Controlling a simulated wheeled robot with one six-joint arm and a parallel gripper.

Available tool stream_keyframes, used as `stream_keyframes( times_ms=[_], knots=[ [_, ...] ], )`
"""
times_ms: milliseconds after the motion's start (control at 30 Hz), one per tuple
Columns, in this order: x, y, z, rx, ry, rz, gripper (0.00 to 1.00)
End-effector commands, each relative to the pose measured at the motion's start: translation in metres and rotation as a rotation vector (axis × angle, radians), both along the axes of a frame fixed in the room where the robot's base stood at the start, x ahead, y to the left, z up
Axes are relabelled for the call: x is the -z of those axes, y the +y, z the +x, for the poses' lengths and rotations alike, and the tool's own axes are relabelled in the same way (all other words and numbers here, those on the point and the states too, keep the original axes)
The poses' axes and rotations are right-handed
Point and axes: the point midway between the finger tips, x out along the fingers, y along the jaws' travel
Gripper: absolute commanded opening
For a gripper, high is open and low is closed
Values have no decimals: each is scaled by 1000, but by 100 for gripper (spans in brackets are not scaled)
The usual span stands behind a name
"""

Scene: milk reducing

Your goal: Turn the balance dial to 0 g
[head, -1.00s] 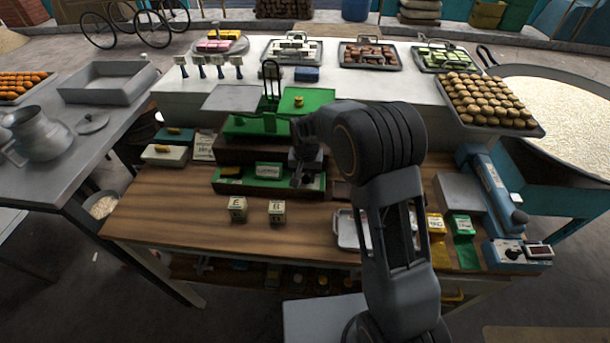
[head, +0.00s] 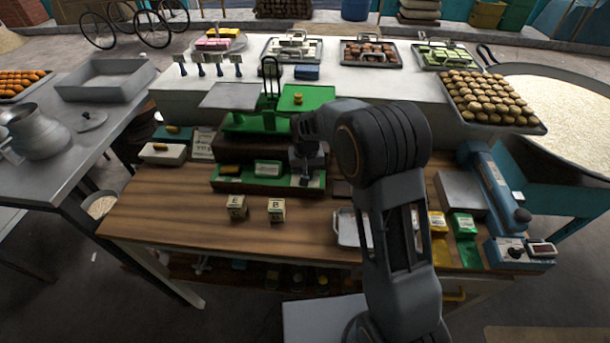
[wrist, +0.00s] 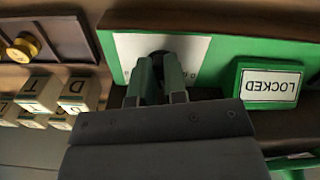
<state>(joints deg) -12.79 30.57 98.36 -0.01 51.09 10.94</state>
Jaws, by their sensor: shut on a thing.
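The balance (head: 262,120) is green, on a dark wooden base in the middle of the bench. Its green front panel (wrist: 215,20) bears a white dial plate (wrist: 130,45) and a LOCKED block (wrist: 270,84), also seen in the head view (head: 267,168). The dark dial (wrist: 160,54) shows only in part, behind and between my fingers. My gripper (wrist: 161,72) is shut on it at the panel's right end. In the head view my gripper (head: 303,176) is partly covered by my wrist.
Letter cubes (head: 276,210) stand in front of the balance. A metal tray (head: 345,228) lies right of them, partly behind my arm. A blue sealing device (head: 495,190) stands at the bench's right.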

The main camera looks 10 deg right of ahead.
Motion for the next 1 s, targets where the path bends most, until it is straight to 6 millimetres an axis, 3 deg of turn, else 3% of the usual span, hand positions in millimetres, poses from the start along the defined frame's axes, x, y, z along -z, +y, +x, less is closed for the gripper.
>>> stream_keyframes(
  times_ms=[500,1000],
  knots=[
    [0,-2,1,-271,-2,0,0],
    [-1,-2,1,-307,-2,0,0]
  ],
)
